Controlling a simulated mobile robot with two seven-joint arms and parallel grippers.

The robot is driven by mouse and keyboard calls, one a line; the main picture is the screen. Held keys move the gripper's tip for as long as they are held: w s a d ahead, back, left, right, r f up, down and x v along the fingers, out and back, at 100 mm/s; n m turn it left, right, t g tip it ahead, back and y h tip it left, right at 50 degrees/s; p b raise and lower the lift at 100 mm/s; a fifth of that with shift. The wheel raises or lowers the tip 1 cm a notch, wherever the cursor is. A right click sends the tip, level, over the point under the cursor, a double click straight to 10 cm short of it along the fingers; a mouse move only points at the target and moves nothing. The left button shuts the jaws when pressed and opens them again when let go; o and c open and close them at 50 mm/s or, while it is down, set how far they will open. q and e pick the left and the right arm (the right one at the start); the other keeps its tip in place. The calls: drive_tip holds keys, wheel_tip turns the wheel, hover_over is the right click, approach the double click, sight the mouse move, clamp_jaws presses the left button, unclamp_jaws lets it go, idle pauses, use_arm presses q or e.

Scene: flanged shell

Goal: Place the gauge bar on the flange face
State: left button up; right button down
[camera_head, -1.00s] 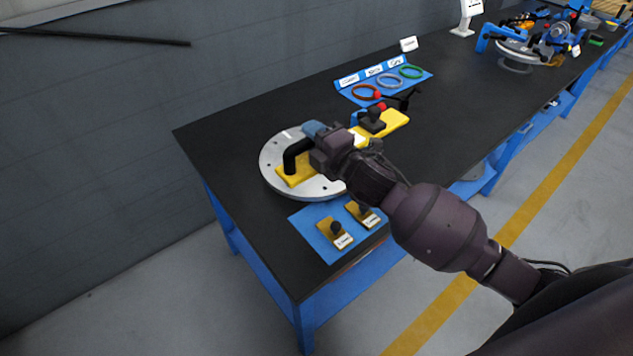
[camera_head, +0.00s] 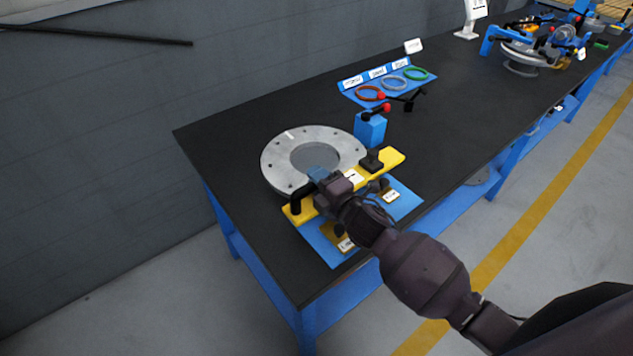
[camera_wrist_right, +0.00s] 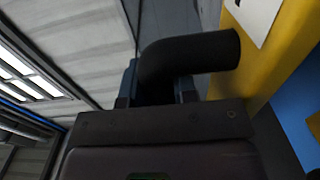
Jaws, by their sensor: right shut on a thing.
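The yellow gauge bar (camera_head: 390,161) has a black curved handle (camera_head: 296,201) at one end and a black knob (camera_head: 372,161) near the other. In the head view it spans the front side of the flange, over the near blue mat; I cannot tell its exact height. My right gripper (camera_head: 318,178) is shut on its handle, which also shows between the fingers in the right wrist view (camera_wrist_right: 195,54). The round grey flange face (camera_head: 280,157) lies behind the bar, with bolt holes and a darker round centre. My left gripper is not in view.
The near blue mat (camera_head: 408,203) carries small yellow labelled pieces, partly hidden by my arm. A blue block (camera_head: 370,130) stands behind the bar. The black tabletop (camera_head: 220,140) is clear at left.

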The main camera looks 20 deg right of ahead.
drive_tip(key=shift+f, duration=0.15)
drive_tip(key=shift+f, duration=0.15)
drive_tip(key=c, duration=0.9)
unclamp_jaws()
drive_tip(key=shift+f, duration=0.1)
drive_tip(key=shift+s+r, duration=0.1)
drive_tip(key=shift+r, duration=0.1)
drive_tip(key=v, duration=1.1)
drive_tip(key=shift+s+d, duration=0.15)
drive_tip(key=shift+s, duration=0.25)
